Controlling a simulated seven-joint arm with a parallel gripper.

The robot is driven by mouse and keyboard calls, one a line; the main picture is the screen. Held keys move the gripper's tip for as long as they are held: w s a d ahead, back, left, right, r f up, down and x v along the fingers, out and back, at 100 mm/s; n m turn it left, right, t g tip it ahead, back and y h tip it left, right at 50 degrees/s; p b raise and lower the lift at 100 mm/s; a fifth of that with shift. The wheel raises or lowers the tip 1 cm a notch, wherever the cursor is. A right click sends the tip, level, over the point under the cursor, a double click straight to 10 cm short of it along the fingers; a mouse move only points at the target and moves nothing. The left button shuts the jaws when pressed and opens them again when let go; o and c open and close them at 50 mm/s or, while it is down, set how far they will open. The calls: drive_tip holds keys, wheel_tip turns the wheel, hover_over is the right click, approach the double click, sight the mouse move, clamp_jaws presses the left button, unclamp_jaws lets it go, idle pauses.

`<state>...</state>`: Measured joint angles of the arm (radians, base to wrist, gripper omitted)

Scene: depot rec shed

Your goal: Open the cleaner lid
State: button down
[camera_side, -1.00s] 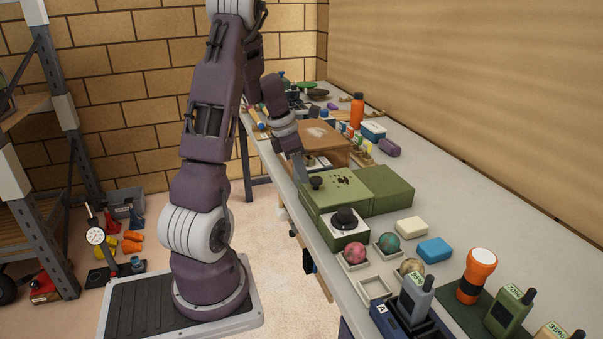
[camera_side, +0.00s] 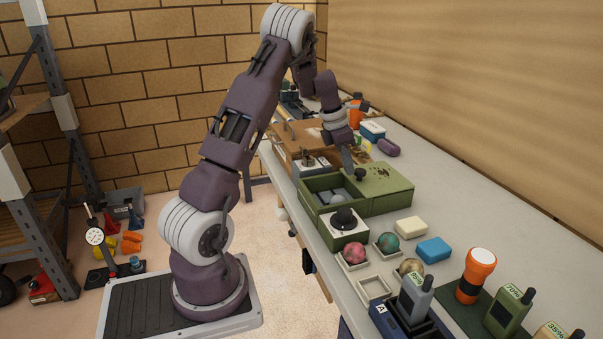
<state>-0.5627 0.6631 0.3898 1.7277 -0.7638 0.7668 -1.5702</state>
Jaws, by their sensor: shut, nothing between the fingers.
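The green cleaner box (camera_side: 332,219) stands on the bench. Its green lid (camera_side: 385,180), with a dark knob (camera_side: 360,175) and small dark marks on top, lies over the right part of the box. The left part is uncovered and shows a compartment with a pale round object (camera_side: 337,198) inside. My gripper (camera_side: 350,170) is shut and empty, pointing down at the left side of the knob. It is very close to the knob; I cannot tell whether they touch.
A black knob (camera_side: 344,217) on a white plate stands at the box's near end. Nearby are a pink ball (camera_side: 355,253), a teal ball (camera_side: 388,242), a white block (camera_side: 411,226) and a blue block (camera_side: 434,249). A brown case (camera_side: 300,136) stands behind.

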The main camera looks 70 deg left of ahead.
drive_tip(key=s+a+r, duration=0.1)
drive_tip(key=s+r, duration=0.6)
drive_tip(key=r, duration=0.3)
drive_tip(key=s+d+r+m, duration=0.35)
drive_tip(key=d+m, duration=0.55)
drive_tip(key=d, duration=0.3)
drive_tip(key=s+d+r+m, duration=0.2)
drive_tip(key=d+r+m, duration=0.3)
drive_tip(key=d+m, duration=0.55)
drive_tip(key=s+d+f+m+t, duration=0.2)
drive_tip(key=s+d+f+m, duration=0.1)
drive_tip(key=s+d+m, duration=0.8)
drive_tip(key=s+m, duration=0.1)
drive_tip(key=m, duration=0.2)
drive_tip(key=shift+s+f+m+y, duration=0.3)
drive_tip(key=shift+f+m, duration=0.05)
